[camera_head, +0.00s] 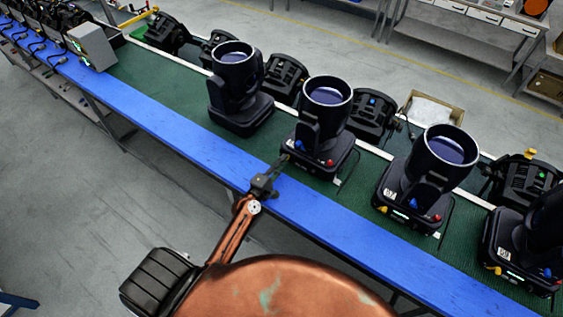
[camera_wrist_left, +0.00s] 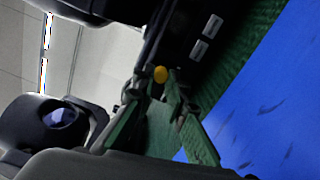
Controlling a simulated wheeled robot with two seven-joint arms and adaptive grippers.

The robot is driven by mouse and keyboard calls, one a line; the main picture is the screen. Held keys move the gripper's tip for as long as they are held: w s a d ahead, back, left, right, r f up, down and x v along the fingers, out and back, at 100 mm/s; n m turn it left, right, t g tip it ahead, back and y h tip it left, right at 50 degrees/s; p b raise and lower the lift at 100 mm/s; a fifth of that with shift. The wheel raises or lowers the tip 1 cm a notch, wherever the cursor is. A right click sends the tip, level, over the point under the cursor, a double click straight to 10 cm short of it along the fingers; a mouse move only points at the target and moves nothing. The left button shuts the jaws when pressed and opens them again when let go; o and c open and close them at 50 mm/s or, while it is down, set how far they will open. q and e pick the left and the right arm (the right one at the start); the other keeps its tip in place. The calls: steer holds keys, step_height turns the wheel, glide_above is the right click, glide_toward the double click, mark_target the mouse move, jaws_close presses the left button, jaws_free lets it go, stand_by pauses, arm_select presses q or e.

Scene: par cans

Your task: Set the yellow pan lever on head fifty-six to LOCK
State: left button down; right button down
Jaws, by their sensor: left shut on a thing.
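Black moving heads stand on the green belt. The middle one (camera_head: 322,125) has a lens barrel tilted up and a base with a blue lever (camera_head: 299,146) and a red lever (camera_head: 329,162). My left gripper (camera_head: 284,159) reaches the left corner of this base. In the left wrist view, a yellow lever tip (camera_wrist_left: 161,74) shows between the fingertips of the left gripper (camera_wrist_left: 157,87), which is shut on it. The lever is mostly hidden by the fingers. The head number and LOCK marking are not legible. My right gripper is not in view.
Similar heads stand to the left (camera_head: 238,95) and right (camera_head: 432,170), with another at the far right edge (camera_head: 525,235). A blue rail (camera_head: 190,145) runs along the near side. A cardboard box (camera_head: 432,108) lies behind. Black units line the far side.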

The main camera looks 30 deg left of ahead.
arm_select(q)
steer(key=shift+d+m, duration=0.1)
steer(key=shift+m, duration=0.3)
steer(key=c, duration=2.1)
jaws_free()
steer(key=shift+o, duration=0.8)
steer(key=s, duration=0.8)
steer(key=s+a, duration=0.1)
steer(key=s, duration=0.3)
steer(key=shift+s+f, duration=0.1)
